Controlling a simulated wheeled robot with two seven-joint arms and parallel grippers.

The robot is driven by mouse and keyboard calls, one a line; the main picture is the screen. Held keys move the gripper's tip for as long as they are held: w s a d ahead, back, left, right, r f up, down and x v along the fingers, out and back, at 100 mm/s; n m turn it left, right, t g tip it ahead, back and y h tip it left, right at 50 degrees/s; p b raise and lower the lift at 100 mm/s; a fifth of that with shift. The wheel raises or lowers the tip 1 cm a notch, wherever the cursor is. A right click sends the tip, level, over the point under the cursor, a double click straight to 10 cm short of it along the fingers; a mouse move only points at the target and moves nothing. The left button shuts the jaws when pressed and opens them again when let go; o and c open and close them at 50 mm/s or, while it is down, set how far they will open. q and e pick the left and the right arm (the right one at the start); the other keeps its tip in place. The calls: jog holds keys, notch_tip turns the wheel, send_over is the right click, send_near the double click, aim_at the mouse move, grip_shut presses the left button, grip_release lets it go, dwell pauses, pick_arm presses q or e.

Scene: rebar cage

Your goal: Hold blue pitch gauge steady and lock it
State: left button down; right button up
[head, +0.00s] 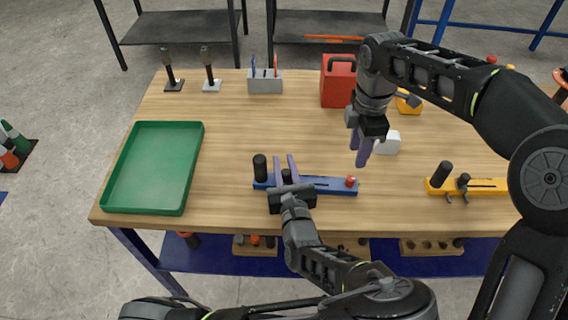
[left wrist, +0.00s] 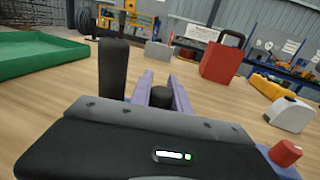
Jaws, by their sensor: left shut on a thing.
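The blue pitch gauge (head: 328,187) lies flat near the table's front edge. It has a tall black post (head: 260,168) at its left end, a short black knob beside it and a red knob (head: 351,182) at its right end. My left gripper (head: 286,166) is shut on the short black knob, which shows between its purple fingers in the left wrist view (left wrist: 161,95). The black post (left wrist: 113,70) stands just left of the fingers there, and the red knob (left wrist: 284,153) is at lower right. My right gripper (head: 360,150) hangs above the table, behind the red knob and apart from the gauge; its finger gap is unclear.
A green tray (head: 113,207) is at left. A yellow gauge (head: 490,186) lies at right. A red box (head: 338,86), a grey holder (head: 265,85) and two black-handled tools stand at the back. A white tape-measure-like object (head: 387,143) sits beside my right gripper. The middle-left tabletop is clear.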

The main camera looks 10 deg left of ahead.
aim_at(351, 178)
jog(key=shift+o, duration=0.4)
jog(key=shift+o, duration=0.3)
jog(key=shift+a, duration=0.2)
notch_tip(351, 178, up, 2)
jog(key=m, duration=2.7)
jog(key=shift+w+r, duration=0.1)
notch_tip(351, 178, down, 12)
jog(key=shift+d, duration=0.15)
jog(key=shift+c, duration=0.3)
